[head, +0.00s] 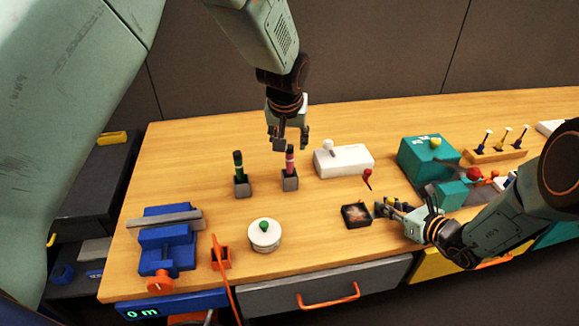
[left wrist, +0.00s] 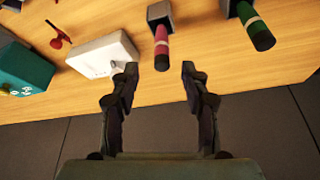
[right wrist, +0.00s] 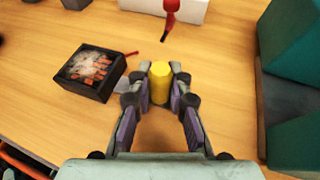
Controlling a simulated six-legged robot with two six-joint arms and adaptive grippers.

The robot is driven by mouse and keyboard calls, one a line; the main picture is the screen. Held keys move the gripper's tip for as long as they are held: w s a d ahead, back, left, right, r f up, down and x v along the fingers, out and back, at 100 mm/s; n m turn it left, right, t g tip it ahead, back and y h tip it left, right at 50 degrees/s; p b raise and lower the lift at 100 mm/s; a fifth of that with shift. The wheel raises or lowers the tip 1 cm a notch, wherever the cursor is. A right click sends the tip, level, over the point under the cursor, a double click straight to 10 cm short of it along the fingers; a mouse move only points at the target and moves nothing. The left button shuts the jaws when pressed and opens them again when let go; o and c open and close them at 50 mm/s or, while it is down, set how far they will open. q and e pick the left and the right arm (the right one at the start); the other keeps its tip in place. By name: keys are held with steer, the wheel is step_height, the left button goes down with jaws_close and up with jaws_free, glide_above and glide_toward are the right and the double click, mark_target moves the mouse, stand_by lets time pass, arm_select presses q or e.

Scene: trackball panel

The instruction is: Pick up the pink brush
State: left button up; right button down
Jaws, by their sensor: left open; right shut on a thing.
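The pink brush (head: 290,158) stands upright in a small grey holder (head: 290,182). Its pink handle with a dark end also shows in the left wrist view (left wrist: 161,42). My left gripper (head: 289,143) is open and empty, pointing down at the top of the brush. In the left wrist view the brush end lies between and just beyond the two fingertips (left wrist: 161,70), with no visible grip. My right gripper (right wrist: 158,88) is shut on a yellow cylinder (right wrist: 160,80), low over the table beside a small black box (right wrist: 90,72).
A green brush (head: 239,166) stands in its own holder left of the pink one. A white box (head: 344,162) with a knob is to the right. A red-headed stick (head: 367,176), a round white base with a green knob (head: 264,236) and a blue vise (head: 167,245) are nearby.

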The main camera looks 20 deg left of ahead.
mark_target(289, 153)
arm_select(q)
steer(key=x, duration=0.4)
steer(key=shift+w, duration=0.1)
steer(key=shift+x, duration=2.7)
steer(key=shift+a, duration=0.15)
steer(key=shift+s, duration=0.2)
steer(key=shift+c, duration=0.3)
jaws_close()
